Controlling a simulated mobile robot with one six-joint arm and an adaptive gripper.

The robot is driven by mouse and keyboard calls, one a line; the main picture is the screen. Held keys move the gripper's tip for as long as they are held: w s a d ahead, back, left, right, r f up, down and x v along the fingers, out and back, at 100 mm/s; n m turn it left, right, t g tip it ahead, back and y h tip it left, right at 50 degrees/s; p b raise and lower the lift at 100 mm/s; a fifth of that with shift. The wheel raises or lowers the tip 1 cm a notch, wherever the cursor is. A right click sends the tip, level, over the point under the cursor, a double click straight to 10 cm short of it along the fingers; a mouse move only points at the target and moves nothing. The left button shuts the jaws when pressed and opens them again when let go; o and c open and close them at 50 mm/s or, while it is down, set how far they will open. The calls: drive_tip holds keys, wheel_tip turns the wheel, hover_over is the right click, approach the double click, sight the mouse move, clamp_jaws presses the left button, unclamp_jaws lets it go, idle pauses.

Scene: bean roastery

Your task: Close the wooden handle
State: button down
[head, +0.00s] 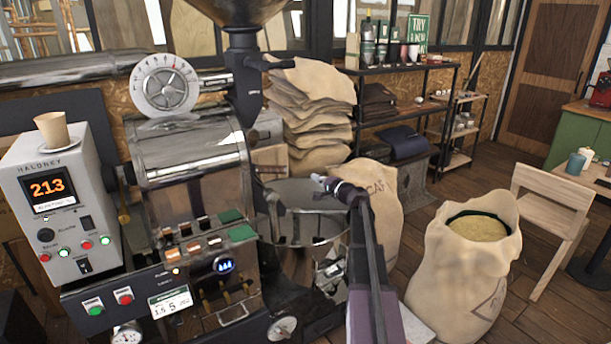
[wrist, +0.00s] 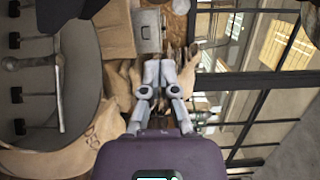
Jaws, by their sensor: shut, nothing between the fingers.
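The coffee roaster (head: 190,150) stands at left in the head view, with a glossy drum and a dark front. A small tan, wood-coloured grip (head: 124,216) shows at the drum's left edge. Several brownish handle-like parts (head: 226,292) show low on the front. I cannot tell which of these is the wooden handle, or whether it is open. My gripper (head: 318,180) is shut and empty, above the round cooling bin (head: 292,192) and right of the roaster, apart from the tan grip. In the wrist view my gripper (wrist: 158,66) points past the bin (wrist: 40,95) towards sacks; no wooden handle is clear there.
A grey control box (head: 50,200) reading 213 carries a paper cup (head: 52,130). Stacked sacks (head: 310,110) and a shelf (head: 400,70) stand behind. An open sack of beans (head: 460,265) and a chair (head: 548,210) stand right. Some wooden floor (head: 545,318) is clear.

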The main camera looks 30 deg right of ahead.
drive_tip(key=v, duration=0.3)
idle(0.7)
drive_tip(key=s+a+f+n+g+y+p, duration=0.1)
drive_tip(key=s+a+f+n+g, duration=0.15)
drive_tip(key=a, duration=0.65)
drive_tip(key=s+a+f+n+g+y, duration=0.15)
drive_tip(key=a+f+n+g, duration=0.25)
drive_tip(key=a, duration=0.5)
drive_tip(key=s+a+f+n+g+p, duration=0.1)
drive_tip(key=s+a+f+n+g, duration=0.2)
drive_tip(key=a, duration=0.5)
drive_tip(key=s+a+f+n+g+h, duration=0.2)
drive_tip(key=s+a, duration=0.1)
drive_tip(key=s, duration=0.3)
drive_tip(key=s+a+f+n+g+h+p, duration=0.1)
drive_tip(key=s+a+g+h, duration=0.1)
drive_tip(key=s, duration=0.5)
drive_tip(key=s+a+f+n+g+h, duration=0.2)
drive_tip(key=s+a+g+h, duration=0.1)
drive_tip(key=s+a+g, duration=0.1)
drive_tip(key=s+a, duration=0.1)
drive_tip(key=s, duration=0.1)
drive_tip(key=shift+s+a+f+n+p, duration=0.3)
drive_tip(key=shift+s+a+n, duration=0.05)
drive_tip(key=shift+a, duration=0.05)
